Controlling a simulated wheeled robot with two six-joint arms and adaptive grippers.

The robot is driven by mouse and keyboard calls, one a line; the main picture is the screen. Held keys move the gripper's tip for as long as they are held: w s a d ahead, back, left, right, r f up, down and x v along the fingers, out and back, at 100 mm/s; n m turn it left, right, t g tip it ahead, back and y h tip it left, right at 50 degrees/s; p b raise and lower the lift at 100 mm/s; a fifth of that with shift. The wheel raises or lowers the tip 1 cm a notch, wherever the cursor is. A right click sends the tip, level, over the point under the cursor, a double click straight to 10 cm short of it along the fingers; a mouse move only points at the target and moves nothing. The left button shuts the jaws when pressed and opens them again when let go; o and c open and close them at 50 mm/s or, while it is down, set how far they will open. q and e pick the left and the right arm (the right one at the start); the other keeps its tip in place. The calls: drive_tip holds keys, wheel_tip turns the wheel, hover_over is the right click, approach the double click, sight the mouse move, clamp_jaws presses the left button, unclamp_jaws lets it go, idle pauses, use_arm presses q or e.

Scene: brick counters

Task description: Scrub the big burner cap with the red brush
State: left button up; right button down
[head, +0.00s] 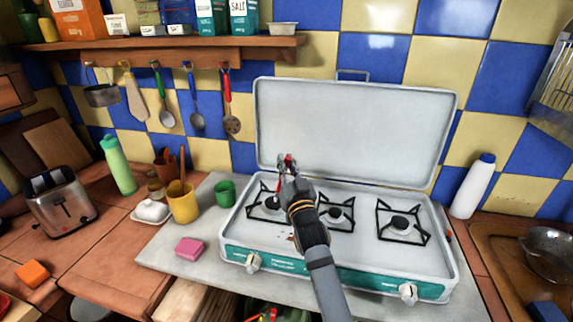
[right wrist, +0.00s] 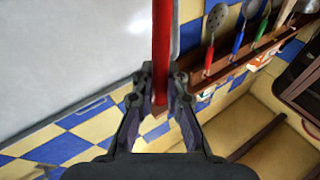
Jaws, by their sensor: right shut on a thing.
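My right gripper (head: 288,162) is over the left half of the open camp stove (head: 448,282). It is shut on the red brush (right wrist: 162,40), whose red handle stands out between the fingers in the right wrist view (right wrist: 162,88). The brush's bristles cannot be made out in either view. Three dark burner caps show on the stove: a left one (head: 272,202), a middle one (head: 335,212) and a right one (head: 399,222). My right arm partly covers the area between the left and middle burners. My left gripper is not in view.
The stove's raised lid (head: 350,125) stands behind the burners. A pink sponge (head: 189,247), yellow cup (head: 183,203) and green cup (head: 224,192) are left of the stove. A white bottle (head: 473,186) stands at its right. Utensils hang under the shelf (head: 170,42).

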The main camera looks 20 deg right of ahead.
drive_tip(key=shift+w+a, duration=0.35)
drive_tip(key=shift+a, duration=0.2)
drive_tip(key=shift+s+d, duration=0.45)
drive_tip(key=shift+d, duration=0.25)
drive_tip(key=shift+w+a, duration=0.1)
drive_tip(key=shift+a, duration=0.05)
drive_tip(key=shift+w+a, duration=0.35)
drive_tip(key=shift+a, duration=0.2)
